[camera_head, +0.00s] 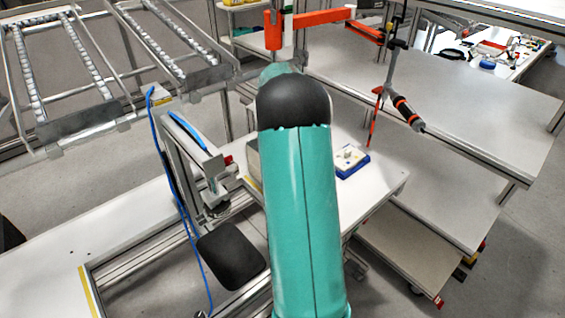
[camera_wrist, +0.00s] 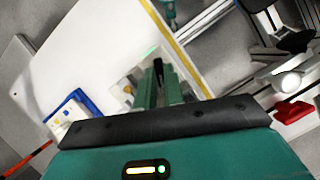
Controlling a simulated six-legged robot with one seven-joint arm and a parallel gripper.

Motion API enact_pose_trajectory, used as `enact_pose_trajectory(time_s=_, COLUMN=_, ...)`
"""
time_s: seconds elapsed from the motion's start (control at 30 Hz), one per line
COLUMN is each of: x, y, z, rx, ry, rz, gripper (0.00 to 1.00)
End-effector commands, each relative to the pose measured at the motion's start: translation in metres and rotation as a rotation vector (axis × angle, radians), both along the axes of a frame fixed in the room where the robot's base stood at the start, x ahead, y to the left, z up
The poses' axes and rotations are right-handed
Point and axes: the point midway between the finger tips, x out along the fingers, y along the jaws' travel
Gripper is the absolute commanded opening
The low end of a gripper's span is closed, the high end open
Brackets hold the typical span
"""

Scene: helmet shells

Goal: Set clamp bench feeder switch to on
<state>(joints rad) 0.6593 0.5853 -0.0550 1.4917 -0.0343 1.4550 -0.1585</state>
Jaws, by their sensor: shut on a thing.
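My gripper (camera_wrist: 165,78) is in the wrist view, its green fingers pointing down at a pale control box (camera_wrist: 122,86) on the white bench (camera_wrist: 95,38). In the head view my teal arm covers the gripper, and only a grey edge of the box (camera_head: 252,160) shows left of the arm.
A blue and white tray (camera_head: 351,162) stands on the bench right of my arm. A metal clamp frame (camera_head: 200,165) and a black pad (camera_head: 231,262) are to the left. An orange-handled tool (camera_head: 407,112) hangs at the right. A blue cable (camera_head: 172,200) runs down the frame.

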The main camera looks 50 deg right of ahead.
Motion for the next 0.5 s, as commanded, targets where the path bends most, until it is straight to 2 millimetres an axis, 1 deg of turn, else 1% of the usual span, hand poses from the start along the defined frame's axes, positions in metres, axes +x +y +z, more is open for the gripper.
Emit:
enact_pose_trajectory(time_s=0.2, x=0.0022, y=0.0005, z=0.0019, rx=-0.007, ry=-0.005, rz=0.191, gripper=0.0)
enact_pose_trajectory(time_s=0.5, x=0.0027, y=0.0023, z=0.0017, rx=-0.007, ry=-0.006, rz=0.373, gripper=0.0)
